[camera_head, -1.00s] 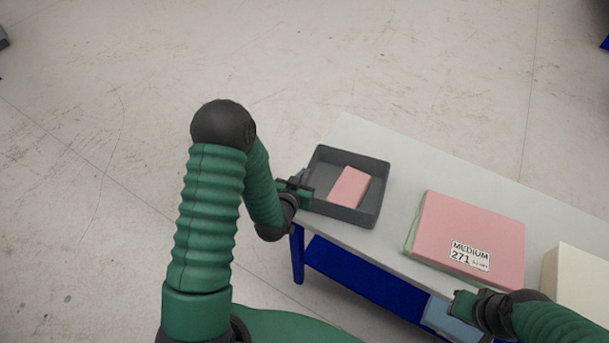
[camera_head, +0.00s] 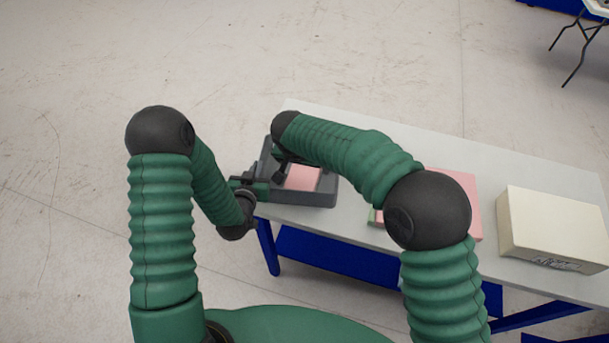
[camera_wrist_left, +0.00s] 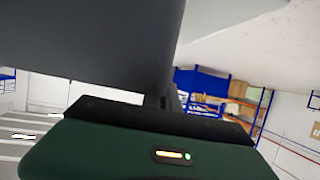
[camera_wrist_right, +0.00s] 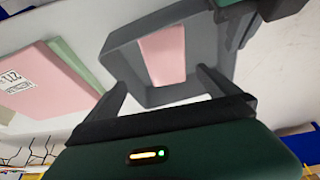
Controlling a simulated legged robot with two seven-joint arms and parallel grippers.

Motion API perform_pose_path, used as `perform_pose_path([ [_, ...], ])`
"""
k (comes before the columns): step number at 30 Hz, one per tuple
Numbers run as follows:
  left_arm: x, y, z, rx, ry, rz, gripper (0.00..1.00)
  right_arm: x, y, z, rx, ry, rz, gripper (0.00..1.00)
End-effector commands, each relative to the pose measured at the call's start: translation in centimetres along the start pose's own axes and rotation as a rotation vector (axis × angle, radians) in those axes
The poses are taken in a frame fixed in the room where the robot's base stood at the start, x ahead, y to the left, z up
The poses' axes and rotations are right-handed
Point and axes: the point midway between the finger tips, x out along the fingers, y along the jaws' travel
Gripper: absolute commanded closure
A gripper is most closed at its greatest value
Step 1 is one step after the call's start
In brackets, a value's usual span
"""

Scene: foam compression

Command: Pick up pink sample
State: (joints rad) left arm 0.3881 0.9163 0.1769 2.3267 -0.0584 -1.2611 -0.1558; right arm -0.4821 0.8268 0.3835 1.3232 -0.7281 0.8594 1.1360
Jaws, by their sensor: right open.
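The pink sample (camera_head: 303,178) is a flat pale pink block lying inside a grey open tray (camera_head: 318,199) on the table. It also shows in the right wrist view (camera_wrist_right: 163,55). My right gripper (camera_head: 281,168) is over the tray, partly hidden by its own arm in the head view. In the right wrist view its fingers (camera_wrist_right: 160,92) are spread and empty, pointing at the tray and apart from the sample. My left gripper (camera_head: 262,187) is at the tray's left wall. In the left wrist view its fingers (camera_wrist_left: 168,92) are close together at the grey wall and appear shut on it.
A large pink foam block (camera_head: 458,190) with green foam beside it is partly hidden by my right arm. A cream block (camera_head: 550,225) stands further right on the light table (camera_head: 400,135). The table's back strip is clear.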

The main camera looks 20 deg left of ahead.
Motion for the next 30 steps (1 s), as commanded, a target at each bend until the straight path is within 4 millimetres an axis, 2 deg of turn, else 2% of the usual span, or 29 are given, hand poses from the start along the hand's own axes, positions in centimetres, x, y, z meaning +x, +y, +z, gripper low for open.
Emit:
perform_pose_path([
  [3,-0.1,-0.3,0.5,0.000,-0.012,-0.007,1.00,1.0,-1.1,-0.1,0.022,0.010,-0.002,0.00],
  [9,-0.1,-0.3,0.5,-0.001,-0.013,-0.007,1.00,5.2,-1.1,-0.2,0.024,0.009,-0.002,0.00],
  [16,-0.1,-0.3,0.5,-0.001,-0.013,-0.006,1.00,8.2,-1.1,-0.3,0.025,0.010,-0.003,0.00],
  [21,-0.1,-0.3,0.5,-0.001,-0.013,-0.006,1.00,11.3,-1.1,-0.3,0.024,0.010,-0.005,0.00],
  [24,-0.1,-0.2,0.5,-0.001,-0.013,-0.006,1.00,12.1,-1.1,-0.3,0.024,0.012,-0.005,0.00],
  [30,-0.1,-0.2,0.5,-0.001,-0.013,-0.005,1.00,12.1,-1.1,-0.4,0.024,0.013,-0.005,0.00],
])
